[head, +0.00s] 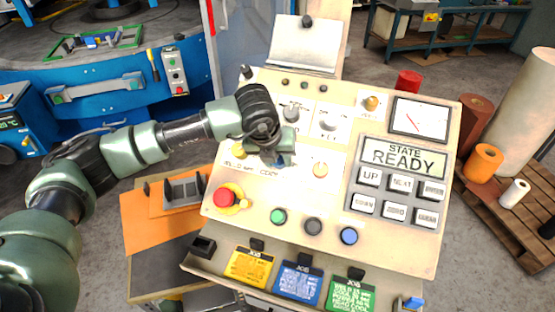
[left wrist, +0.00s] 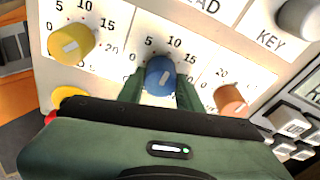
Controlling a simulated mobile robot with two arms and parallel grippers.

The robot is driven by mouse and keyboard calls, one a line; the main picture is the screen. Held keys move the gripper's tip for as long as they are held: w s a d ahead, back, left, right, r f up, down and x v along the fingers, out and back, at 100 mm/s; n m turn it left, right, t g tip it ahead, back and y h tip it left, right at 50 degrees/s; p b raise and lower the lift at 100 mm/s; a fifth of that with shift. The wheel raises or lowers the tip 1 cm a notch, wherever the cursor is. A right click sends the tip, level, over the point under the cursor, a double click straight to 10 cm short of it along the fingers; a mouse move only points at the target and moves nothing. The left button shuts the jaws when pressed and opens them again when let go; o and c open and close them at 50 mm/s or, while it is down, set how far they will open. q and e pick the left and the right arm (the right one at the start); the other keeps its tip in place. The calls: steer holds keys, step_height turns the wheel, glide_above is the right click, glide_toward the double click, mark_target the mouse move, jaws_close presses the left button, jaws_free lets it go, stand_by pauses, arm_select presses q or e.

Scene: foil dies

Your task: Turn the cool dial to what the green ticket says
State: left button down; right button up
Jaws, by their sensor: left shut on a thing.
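My left gripper (head: 283,150) is at the control panel (head: 262,205). In the left wrist view its fingers (left wrist: 160,92) are shut on the blue dial (left wrist: 160,72), one finger on each side. The dial's scale shows 0, 5, 10 and 15; its pale mark seems to slant up and right, but I cannot read the exact value. The green ticket (head: 349,294) stands at the panel's lower edge, right of a blue and a yellow ticket. Its lines are too small to read surely. The lettering by the dials is partly hidden by my gripper. My right gripper is out of view.
The yellow dial (left wrist: 72,42) and orange dial (left wrist: 230,100) flank the blue one closely. Below are a red stop button (head: 224,197) and green, dark and blue buttons. The display (head: 404,157) reads STATE READY, above several grey keys.

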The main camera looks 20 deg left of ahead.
arm_select(q)
steer(key=shift+f+b, duration=0.15)
steer(key=shift+b, duration=0.2)
steer(key=m+y+b, duration=0.1)
steer(key=m+b, duration=0.4)
steer(key=b, duration=0.3)
steer(key=m+y+b, duration=0.1)
steer(key=m+b, duration=0.5)
steer(key=b, duration=0.1)
steer(key=shift+m+t+b, duration=0.3)
steer(key=shift+t+b, duration=0.05)
steer(key=shift+t, duration=0.05)
steer(key=m+b, duration=0.2)
steer(key=m, duration=0.1)
steer(key=shift+y+b, duration=0.3)
steer(key=shift+b, duration=0.05)
steer(key=shift+m+t+b, duration=0.4)
steer(key=shift+m+b, duration=0.35)
steer(key=shift+m, duration=0.35)
steer(key=c, duration=0.9)
jaws_free()
steer(key=shift+w, duration=0.1)
steer(key=shift+c, duration=0.2)
steer(key=b+v, duration=0.1)
steer(key=v, duration=0.7)
